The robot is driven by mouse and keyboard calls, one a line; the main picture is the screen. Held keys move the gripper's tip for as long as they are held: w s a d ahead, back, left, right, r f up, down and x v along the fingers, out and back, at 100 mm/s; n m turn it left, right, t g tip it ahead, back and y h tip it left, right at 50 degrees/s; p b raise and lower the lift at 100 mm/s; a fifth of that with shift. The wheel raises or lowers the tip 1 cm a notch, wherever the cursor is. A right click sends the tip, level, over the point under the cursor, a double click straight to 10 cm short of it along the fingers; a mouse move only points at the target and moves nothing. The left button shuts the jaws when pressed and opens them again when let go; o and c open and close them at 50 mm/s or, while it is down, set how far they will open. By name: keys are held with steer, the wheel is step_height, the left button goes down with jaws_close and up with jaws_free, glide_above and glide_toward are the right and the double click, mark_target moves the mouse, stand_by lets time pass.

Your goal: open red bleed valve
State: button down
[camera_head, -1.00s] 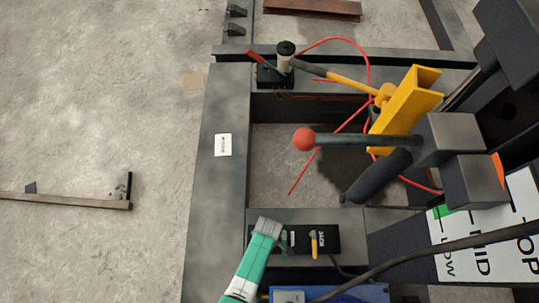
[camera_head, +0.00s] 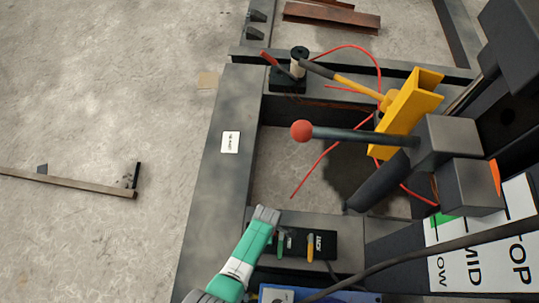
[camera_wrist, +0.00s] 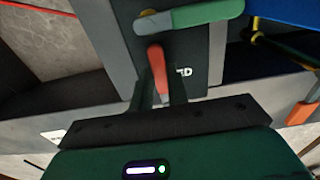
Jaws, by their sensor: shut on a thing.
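A red lever (camera_wrist: 157,75), the red bleed valve handle, stands on a dark block (camera_wrist: 196,65) in the wrist view. My gripper (camera_wrist: 160,92) has its two dark fingers closed around the lever's near part, one on each side. Its upper part shows above the fingertips. In the head view, my green and white arm reaches down to the black block (camera_head: 323,243) on the frame. The red lever and my fingertips are hidden there. A green lever (camera_head: 281,243) and a yellow-orange lever (camera_head: 310,248) show on that block.
The green lever (camera_wrist: 205,14) is close beyond the red one in the wrist view; an orange lever (camera_wrist: 301,113) is at right. A dark cable (camera_head: 400,262) crosses near the block. A red-knobbed lever (camera_head: 302,131) and yellow bracket (camera_head: 408,112) stand farther back. Floor at left is mostly clear.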

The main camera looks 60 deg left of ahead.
steer(key=c, duration=1.4)
jaws_free()
steer(key=shift+o, duration=0.2)
step_height(320, 180, up, 8)
steer(key=p, duration=0.5)
steer(key=shift+f, duration=0.1)
